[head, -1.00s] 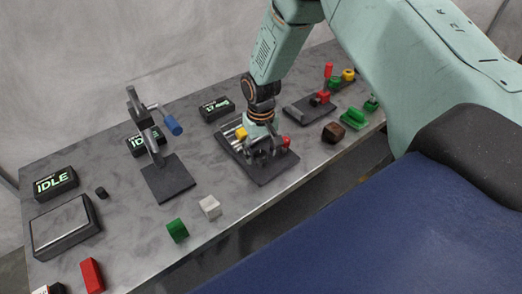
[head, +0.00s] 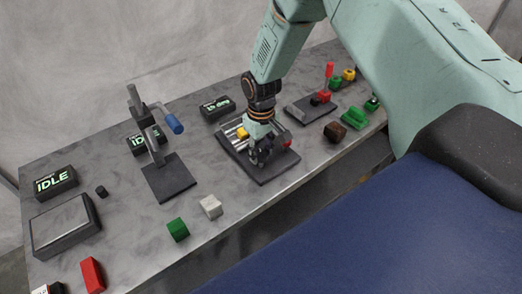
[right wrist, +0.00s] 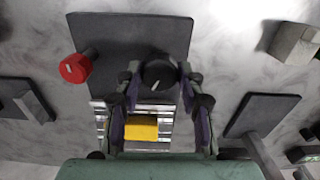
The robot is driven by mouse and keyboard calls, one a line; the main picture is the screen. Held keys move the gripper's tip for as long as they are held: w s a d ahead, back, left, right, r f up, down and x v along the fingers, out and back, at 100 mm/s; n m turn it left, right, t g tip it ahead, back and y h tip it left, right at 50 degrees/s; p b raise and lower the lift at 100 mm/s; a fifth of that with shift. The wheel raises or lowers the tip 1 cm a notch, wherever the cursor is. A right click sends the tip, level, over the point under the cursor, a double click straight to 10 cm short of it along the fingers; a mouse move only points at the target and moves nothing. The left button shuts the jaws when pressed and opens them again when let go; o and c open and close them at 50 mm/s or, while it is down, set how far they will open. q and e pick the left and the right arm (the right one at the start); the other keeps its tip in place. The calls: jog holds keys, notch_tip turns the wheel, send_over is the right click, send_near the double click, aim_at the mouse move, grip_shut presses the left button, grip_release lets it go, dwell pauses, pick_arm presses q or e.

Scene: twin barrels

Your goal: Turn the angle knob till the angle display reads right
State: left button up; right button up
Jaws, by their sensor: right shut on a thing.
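My right gripper (head: 259,158) is over the dark base plate (head: 270,177) in the middle of the table. In the right wrist view its fingers (right wrist: 158,84) are closed around the round black angle knob (right wrist: 158,74), which has a white pointer mark. In the head view the gripper hides the knob. The angle display (head: 217,107), a small black box with green characters, stands behind the plate. Its reading is too small to make out. My left gripper is not in view.
A red knob (head: 287,144) and a yellow block (head: 242,133) sit on the same plate's fixture. A blue-handled crank stand (head: 173,125) is to the left. White (head: 211,206) and green (head: 178,229) blocks lie near the front edge.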

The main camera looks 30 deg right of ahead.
aim_at(261, 153)
jog(key=shift+n, duration=0.8)
jog(key=o, duration=1.2)
notch_tip(261, 153, up, 12)
